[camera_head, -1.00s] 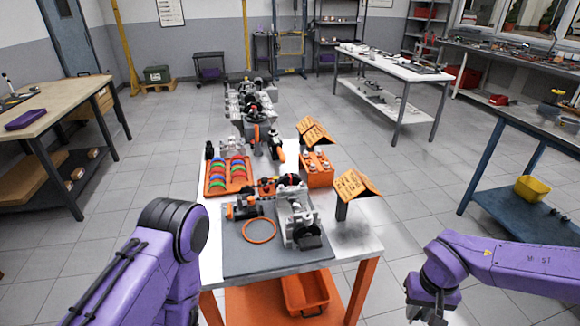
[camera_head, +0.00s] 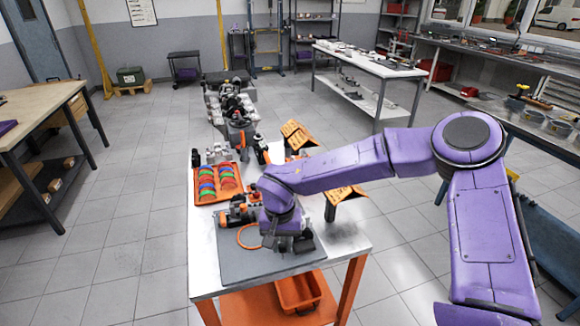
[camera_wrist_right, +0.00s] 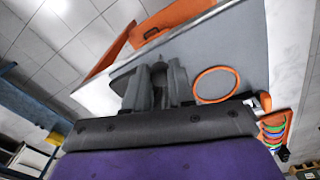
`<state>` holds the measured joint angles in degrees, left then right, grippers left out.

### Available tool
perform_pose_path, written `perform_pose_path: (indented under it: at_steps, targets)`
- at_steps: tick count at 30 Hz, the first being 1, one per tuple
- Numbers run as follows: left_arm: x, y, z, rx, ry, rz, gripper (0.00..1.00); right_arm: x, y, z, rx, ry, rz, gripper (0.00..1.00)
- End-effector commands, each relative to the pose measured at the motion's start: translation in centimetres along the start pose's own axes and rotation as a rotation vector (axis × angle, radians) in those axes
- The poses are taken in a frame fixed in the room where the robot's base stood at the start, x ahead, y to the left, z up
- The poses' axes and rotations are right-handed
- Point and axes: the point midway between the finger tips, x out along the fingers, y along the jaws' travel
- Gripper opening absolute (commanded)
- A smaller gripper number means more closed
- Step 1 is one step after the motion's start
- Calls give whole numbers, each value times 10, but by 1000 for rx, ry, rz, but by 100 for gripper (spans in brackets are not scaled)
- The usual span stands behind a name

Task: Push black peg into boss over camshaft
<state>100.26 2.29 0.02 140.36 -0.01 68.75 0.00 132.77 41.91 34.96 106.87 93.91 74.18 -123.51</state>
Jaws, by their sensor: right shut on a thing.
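The camshaft and boss cannot be made out behind my wrist. My left gripper is not in view.
An orange ring (camera_head: 239,236) lies on the mat left of the assembly. Behind are an orange tray (camera_head: 196,198) of coloured shells and orange sign holders (camera_head: 298,135). An orange bin (camera_head: 298,292) stands on the lower shelf. The mat's front left is clear.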

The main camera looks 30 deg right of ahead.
Motion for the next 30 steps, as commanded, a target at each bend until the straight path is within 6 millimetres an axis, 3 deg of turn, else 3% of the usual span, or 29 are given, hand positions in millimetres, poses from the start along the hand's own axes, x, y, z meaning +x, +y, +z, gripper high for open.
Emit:
perform_pose_path:
  at_steps: [1, 3, 6, 10, 17, 30]
  targets:
    - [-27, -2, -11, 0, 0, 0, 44, -42, 7, -14, 147, 5, -2, 0]
    - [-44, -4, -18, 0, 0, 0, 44, -75, 18, -31, 366, 2, -3, 0]
    - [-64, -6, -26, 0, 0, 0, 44, -116, 32, -51, 651, -7, -8, 0]
    - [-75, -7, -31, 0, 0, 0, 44, -145, 44, -64, 885, -21, -14, 0]
    - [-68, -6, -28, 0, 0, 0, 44, -142, 48, -68, 965, -28, -14, 0]
    - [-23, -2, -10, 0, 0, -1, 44, -95, 46, -67, 959, -26, -15, 0]
